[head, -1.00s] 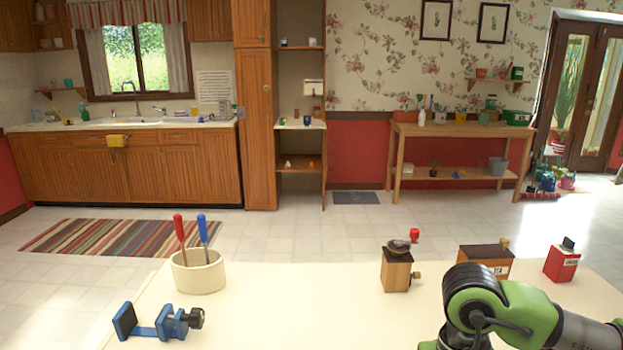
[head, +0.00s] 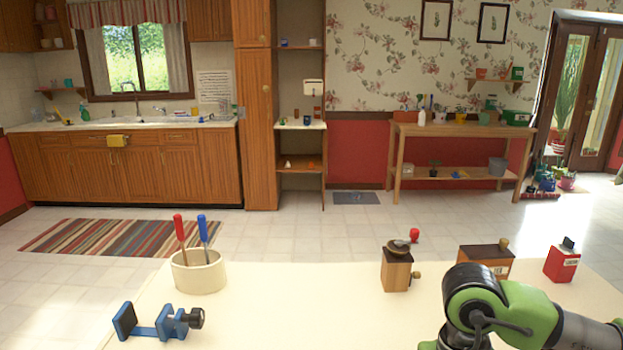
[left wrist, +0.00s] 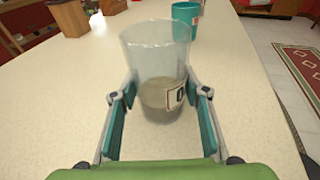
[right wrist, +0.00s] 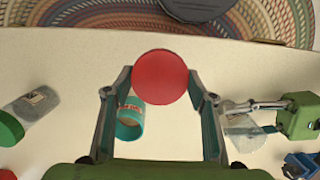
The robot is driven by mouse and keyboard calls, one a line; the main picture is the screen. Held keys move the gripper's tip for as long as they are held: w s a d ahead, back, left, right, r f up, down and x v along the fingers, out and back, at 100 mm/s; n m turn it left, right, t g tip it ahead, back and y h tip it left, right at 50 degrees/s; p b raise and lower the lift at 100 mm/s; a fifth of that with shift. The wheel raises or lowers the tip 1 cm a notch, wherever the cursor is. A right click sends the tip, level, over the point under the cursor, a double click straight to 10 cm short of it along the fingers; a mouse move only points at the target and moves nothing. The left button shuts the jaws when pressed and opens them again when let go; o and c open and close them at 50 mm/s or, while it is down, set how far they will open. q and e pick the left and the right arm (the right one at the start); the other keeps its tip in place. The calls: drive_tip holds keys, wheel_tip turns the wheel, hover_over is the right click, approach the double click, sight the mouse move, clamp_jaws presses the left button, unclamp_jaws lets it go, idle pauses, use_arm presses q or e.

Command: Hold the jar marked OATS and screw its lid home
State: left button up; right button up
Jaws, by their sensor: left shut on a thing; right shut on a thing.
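In the left wrist view, a clear jar (left wrist: 155,60) stands with an open top, partly filled with something greyish brown. A white label on its side shows only a letter like O; the rest is turned away. My left gripper (left wrist: 160,100) is shut around the jar's lower part. In the right wrist view, my right gripper (right wrist: 160,85) is shut on a round red lid (right wrist: 160,76), apart from the jar. The held jar also shows there (right wrist: 243,135), to the right of the lid. The head view shows neither gripper nor jar.
In the right wrist view, a teal cup (right wrist: 130,120) stands below the lid, and a labelled clear jar with a green lid (right wrist: 30,105) lies left. The head view shows a blue clamp (head: 160,322), a cream crock (head: 198,272) and a grinder (head: 397,270) on the table.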

idle(0.5)
drive_tip(key=w+a+r+m, duration=0.3)
drive_tip(key=w+a, duration=0.3)
drive_tip(key=a, duration=0.3)
drive_tip(key=w+a+r+m+y, duration=0.1)
drive_tip(key=w+a+r+m, duration=0.2)
drive_tip(key=w+a, duration=0.3)
drive_tip(key=a+r, duration=0.1)
drive_tip(key=a, duration=0.3)
drive_tip(key=shift+w, duration=0.15)
drive_tip(key=shift+f, duration=0.1)
drive_tip(key=shift+f, duration=2.25)
drive_tip(key=shift+d+f, duration=0.1)
drive_tip(key=shift+f, duration=0.55)
drive_tip(key=o, duration=0.9)
